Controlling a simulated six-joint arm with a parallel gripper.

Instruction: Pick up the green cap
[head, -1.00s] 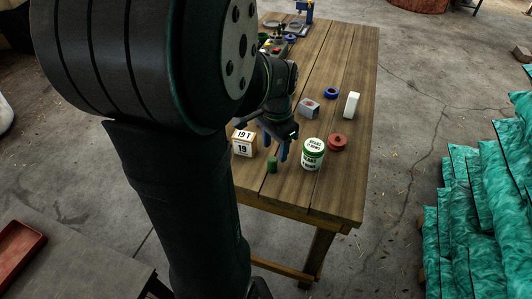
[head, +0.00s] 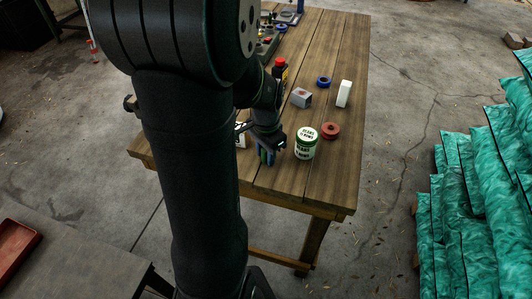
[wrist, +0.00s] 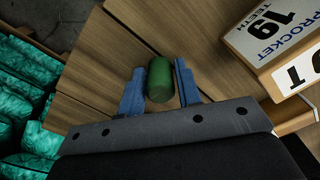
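The green cap (wrist: 159,79) is a small dark green cylinder on the wooden table (head: 320,185). In the wrist view it lies between the two blue fingers of my gripper (wrist: 159,90), with a narrow gap on the right side. The left finger is very close to it; I cannot tell if they touch. My gripper is open around the cap. In the head view my gripper (head: 266,156) is low at the near part of the table, and its fingers mostly hide the cap.
A sprocket box (wrist: 272,42) is close on the other side. A grey box (head: 301,98), white block (head: 344,94) and blue ring (head: 323,82) are farther back.

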